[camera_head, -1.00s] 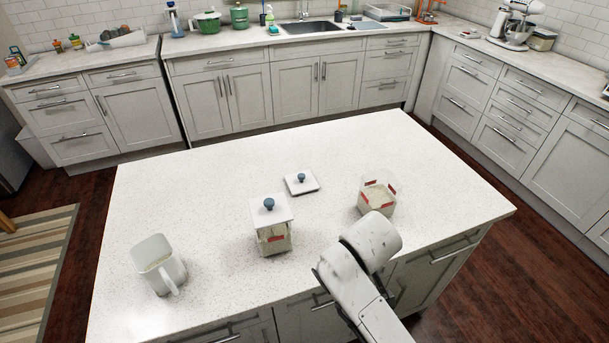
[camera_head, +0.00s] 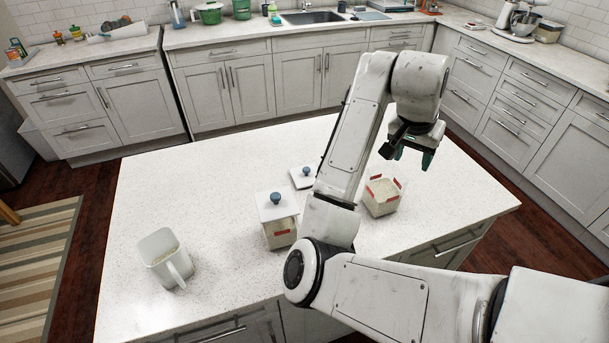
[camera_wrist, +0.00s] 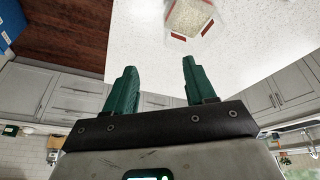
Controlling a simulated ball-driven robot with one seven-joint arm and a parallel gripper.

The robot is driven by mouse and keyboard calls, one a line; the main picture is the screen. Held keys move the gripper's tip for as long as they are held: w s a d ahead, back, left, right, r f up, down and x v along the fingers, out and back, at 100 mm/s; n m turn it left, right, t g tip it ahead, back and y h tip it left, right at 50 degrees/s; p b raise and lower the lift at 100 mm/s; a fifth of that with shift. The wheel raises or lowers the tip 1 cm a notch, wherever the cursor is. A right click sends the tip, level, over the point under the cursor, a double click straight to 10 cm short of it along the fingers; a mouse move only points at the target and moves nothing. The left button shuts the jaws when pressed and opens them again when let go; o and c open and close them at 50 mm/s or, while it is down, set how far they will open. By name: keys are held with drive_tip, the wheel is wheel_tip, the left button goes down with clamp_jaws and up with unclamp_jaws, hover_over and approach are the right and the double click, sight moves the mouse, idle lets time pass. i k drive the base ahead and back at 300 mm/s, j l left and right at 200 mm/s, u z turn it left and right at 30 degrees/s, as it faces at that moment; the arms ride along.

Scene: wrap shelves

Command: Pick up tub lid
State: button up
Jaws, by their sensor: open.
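A white square tub lid with a blue knob (camera_head: 303,177) lies flat on the white island, partly hidden by my arm. A second lid with a blue knob (camera_head: 275,202) sits on a clear tub (camera_head: 279,233) to its left. An open clear tub (camera_head: 382,195) with pale contents and red marks stands right of my arm; it also shows at the top of the wrist view (camera_wrist: 188,17). My gripper (camera_head: 414,157), with green fingers, is above and beyond the open tub. In the wrist view its fingers (camera_wrist: 156,82) are apart with nothing between them.
A white pitcher (camera_head: 166,258) with a handle stands at the left of the island (camera_head: 210,190). The island's back and left parts are clear. Counters with a sink (camera_head: 312,17) and a stand mixer (camera_head: 518,20) run along the walls.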

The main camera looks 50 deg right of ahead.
sight(303, 176)
drive_tip(key=i, duration=0.95)
